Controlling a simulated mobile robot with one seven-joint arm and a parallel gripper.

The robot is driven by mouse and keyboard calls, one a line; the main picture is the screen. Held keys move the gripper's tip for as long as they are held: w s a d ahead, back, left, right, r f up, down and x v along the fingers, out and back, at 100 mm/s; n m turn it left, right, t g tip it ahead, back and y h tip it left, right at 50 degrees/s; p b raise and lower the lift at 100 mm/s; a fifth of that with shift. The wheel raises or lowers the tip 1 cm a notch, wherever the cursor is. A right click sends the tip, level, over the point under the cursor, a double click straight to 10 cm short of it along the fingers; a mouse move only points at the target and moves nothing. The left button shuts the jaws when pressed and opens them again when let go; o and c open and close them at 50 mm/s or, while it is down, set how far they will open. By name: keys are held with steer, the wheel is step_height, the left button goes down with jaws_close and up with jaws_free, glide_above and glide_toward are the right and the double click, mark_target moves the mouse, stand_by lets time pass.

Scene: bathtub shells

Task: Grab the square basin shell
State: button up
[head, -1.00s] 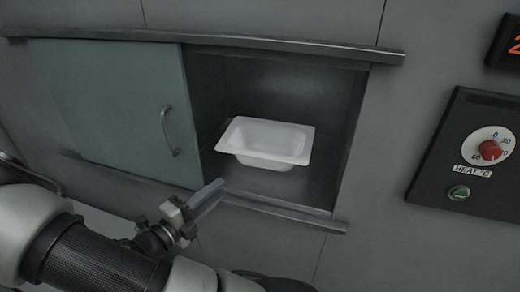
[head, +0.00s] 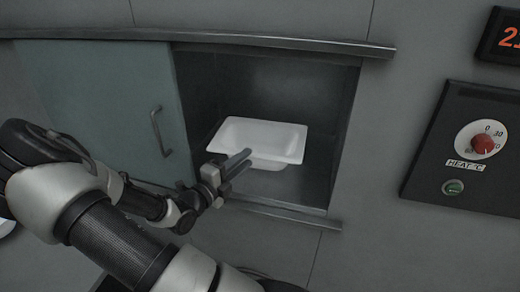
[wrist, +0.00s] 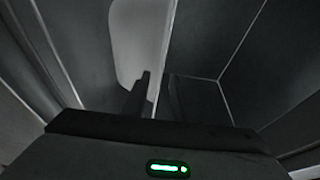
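The square basin shell (head: 262,136) is a white, open-topped tub with a wide rim. It sits upright inside the open part of a wall cabinet. My gripper (head: 243,157) is at the cabinet opening, with its fingertips in front of the basin's front left side. In the wrist view the two fingers (wrist: 158,78) stand apart with a gap between them, so it is open and holds nothing. The pale basin (wrist: 140,40) shows beyond the left finger, and its edge lines up with the gap. Whether the fingers touch it I cannot tell.
A sliding door (head: 95,100) with a curved handle (head: 160,131) covers the cabinet's left half. The lower ledge (head: 290,215) runs below my gripper. A dark heat panel (head: 470,150) with a red knob is at the right. Free room lies right of the basin inside the cabinet.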

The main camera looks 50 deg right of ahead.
steer(key=shift+w+d, duration=0.1)
steer(key=shift+d, duration=0.55)
jaws_close()
stand_by(0.9)
